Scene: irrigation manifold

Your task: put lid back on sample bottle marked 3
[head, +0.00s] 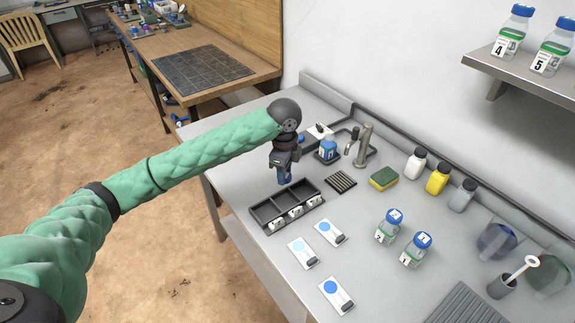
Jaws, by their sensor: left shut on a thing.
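My left gripper (285,178) points down over the back part of the dark compartment tray (262,215). It is shut on a small blue thing, mostly hidden by the fingers; I cannot tell for sure that it is a lid. Two clear sample bottles with blue lids stand upright on the counter, bottle 2 (387,228) and bottle 1 (415,252). Bottle 4 (511,34) and bottle 5 (553,50), also blue-lidded, stand on the wall shelf. I cannot make out a bottle marked 3. My right gripper is not in view.
A sponge (384,179) and white, yellow and grey bottles line the back.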

